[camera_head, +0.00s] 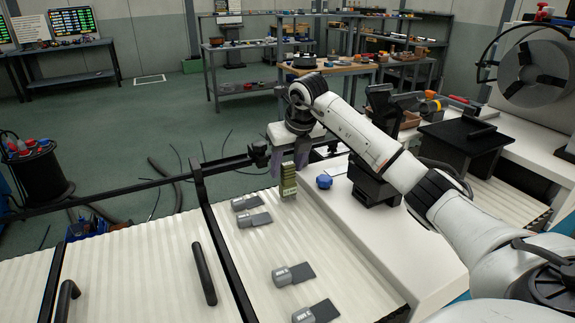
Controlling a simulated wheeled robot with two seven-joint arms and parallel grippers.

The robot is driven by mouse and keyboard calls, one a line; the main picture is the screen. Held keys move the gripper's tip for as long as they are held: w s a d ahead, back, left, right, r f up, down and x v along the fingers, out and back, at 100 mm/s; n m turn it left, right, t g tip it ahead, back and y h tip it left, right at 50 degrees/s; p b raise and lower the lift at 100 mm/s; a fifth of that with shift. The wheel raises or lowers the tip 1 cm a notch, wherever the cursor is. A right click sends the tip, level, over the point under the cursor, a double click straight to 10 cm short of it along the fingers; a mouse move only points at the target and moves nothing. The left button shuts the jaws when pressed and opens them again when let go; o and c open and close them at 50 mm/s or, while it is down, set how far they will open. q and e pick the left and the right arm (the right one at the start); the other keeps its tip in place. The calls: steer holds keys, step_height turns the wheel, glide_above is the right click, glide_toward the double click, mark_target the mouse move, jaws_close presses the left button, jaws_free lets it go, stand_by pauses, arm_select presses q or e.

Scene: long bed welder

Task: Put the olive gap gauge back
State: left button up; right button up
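The olive gap gauge (288,182) is upright between the fingertips of my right gripper (289,165), which comes in from the right with its fingers pointing down. The fingers sit close against both sides of the gauge's upper part, and the gripper looks shut on it. The gauge's lower end is close above or on the pale ribbed bed; I cannot tell which. My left gripper is not in view.
Grey blocks with dark plates lie on the bed, two (255,220) near the gauge and two (292,275) nearer me. A blue knob-like part (324,182) sits on the white ledge to the right. Black rails (226,262) and a black handle (204,273) lie left.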

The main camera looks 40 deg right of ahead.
steer(key=v, duration=1.2)
steer(key=shift+r, duration=0.1)
